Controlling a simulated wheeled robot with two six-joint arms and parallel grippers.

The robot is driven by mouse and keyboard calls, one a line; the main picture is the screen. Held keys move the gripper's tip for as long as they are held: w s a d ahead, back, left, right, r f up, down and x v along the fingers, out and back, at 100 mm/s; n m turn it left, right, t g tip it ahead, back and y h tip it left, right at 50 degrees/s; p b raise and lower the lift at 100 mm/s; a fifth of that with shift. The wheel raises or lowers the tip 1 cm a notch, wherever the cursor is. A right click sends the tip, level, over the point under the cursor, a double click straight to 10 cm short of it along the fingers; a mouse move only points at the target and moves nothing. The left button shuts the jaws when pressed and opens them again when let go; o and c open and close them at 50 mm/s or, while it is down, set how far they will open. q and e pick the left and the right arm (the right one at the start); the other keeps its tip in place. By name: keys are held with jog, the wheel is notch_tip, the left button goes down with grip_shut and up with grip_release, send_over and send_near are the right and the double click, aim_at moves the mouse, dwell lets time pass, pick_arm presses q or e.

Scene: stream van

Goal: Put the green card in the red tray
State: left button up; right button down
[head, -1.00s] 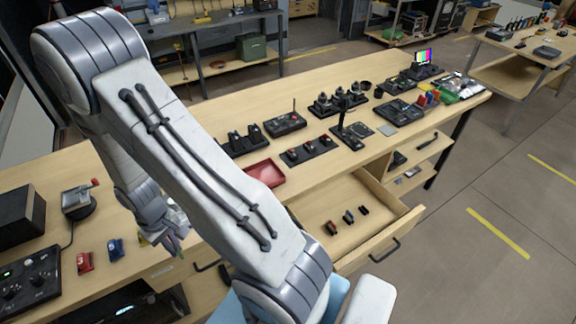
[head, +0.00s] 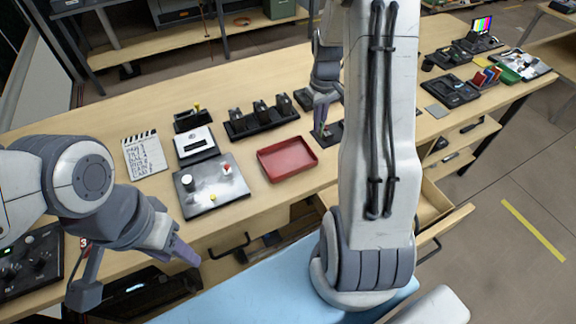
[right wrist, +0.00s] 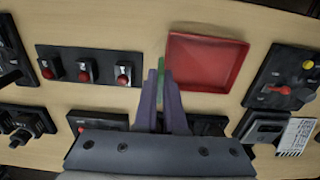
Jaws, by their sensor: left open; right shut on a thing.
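The red tray (head: 287,163) lies flat on the workbench, left of my right gripper in the head view. It also shows in the right wrist view (right wrist: 205,62), right of the fingers, and looks empty. My right gripper (head: 322,118) is shut on the green card (right wrist: 160,70), which stands edge-on between its fingertips. The fingers point down near the bench beside the tray, not over it. I cannot tell how high the card is. My left gripper (head: 182,250) is open and empty near the front edge of the bench, at lower left.
Black device rows (head: 262,118) stand behind the tray. A silver panel (head: 210,187) and a clapperboard (head: 145,154) lie left of it. A three-button box (right wrist: 86,68) sits left of the card in the right wrist view. An open drawer (head: 435,210) juts out at right.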

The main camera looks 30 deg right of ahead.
jog(key=s+d+r, duration=0.2)
jog(key=d, duration=0.3)
jog(key=p, duration=0.3)
send_over(300, 155)
notch_tip(300, 155, down, 7)
jog(key=shift+r, duration=0.15)
notch_tip(300, 155, down, 4)
jog(key=shift+r+p, duration=0.1)
jog(key=shift+p, duration=0.4)
pick_arm(q)
notch_tip(300, 155, up, 3)
pick_arm(e)
jog(key=shift+f, duration=0.2)
jog(key=shift+f, duration=0.2)
jog(key=c, duration=1)
grip_release()
pick_arm(q)
jog(key=shift+f, duration=0.1)
